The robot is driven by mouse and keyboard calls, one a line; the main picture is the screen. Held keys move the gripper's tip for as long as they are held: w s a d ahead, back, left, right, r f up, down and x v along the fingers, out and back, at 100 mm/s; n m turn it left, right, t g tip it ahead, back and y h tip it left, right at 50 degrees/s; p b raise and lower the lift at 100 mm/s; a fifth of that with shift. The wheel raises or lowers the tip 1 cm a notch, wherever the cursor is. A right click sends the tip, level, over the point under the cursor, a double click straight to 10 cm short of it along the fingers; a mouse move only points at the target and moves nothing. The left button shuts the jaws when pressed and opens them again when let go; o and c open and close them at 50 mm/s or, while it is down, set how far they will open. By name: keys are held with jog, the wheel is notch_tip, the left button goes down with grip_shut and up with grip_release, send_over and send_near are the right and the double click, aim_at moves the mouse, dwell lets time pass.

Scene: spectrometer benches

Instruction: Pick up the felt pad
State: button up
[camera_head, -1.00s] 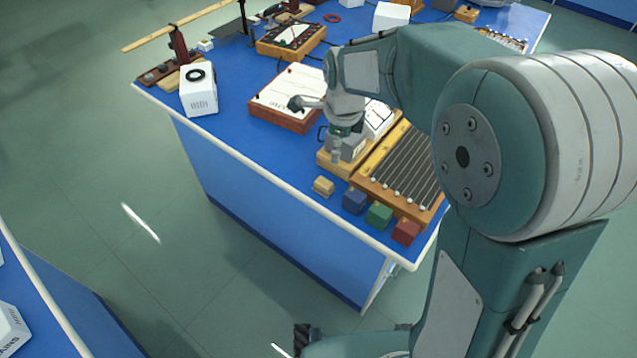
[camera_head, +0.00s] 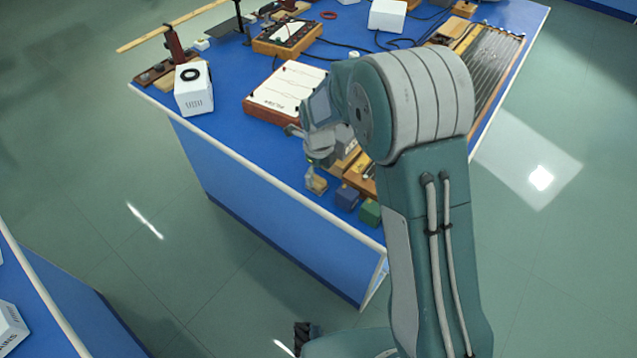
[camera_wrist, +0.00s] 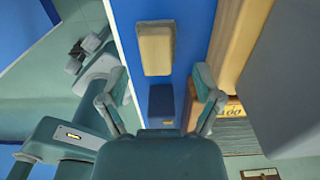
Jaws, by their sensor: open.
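A small tan block (camera_head: 317,186), which looks like the felt pad, sits on the blue bench near its front edge. It also shows in the wrist view (camera_wrist: 156,48), whole and uncovered, beyond my fingertips. My gripper (camera_wrist: 160,82) is open and empty, with one finger on each side of the picture. In the head view my gripper (camera_head: 314,172) is right at the tan block and partly covers it. I cannot tell the height between them.
A blue block (camera_head: 347,197) and a green block (camera_head: 370,213) stand right of the tan block; the blue one shows between my fingers in the wrist view (camera_wrist: 161,102). Wooden apparatus (camera_head: 358,176) stands close behind. A white-topped board (camera_head: 287,88) lies farther back.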

aim_at(317, 180)
notch_tip(317, 180, down, 3)
jog(key=shift+r, duration=0.2)
jog(key=shift+a+f, duration=0.25)
jog(key=shift+a, duration=0.25)
jog(key=shift+d, duration=0.35)
jog(key=c, duration=1.1)
jog(key=shift+c, duration=0.2)
jog(key=shift+a+r, duration=0.15)
jog(key=shift+r, duration=0.35)
notch_tip(317, 180, up, 3)
jog(key=shift+w+a+f, duration=0.15)
jog(key=shift+f, duration=0.05)
jog(key=w+a+r, duration=0.8)
jog(key=w+r, duration=0.1)
jog(key=w, duration=0.2)
jog(key=shift+r, duration=0.25)
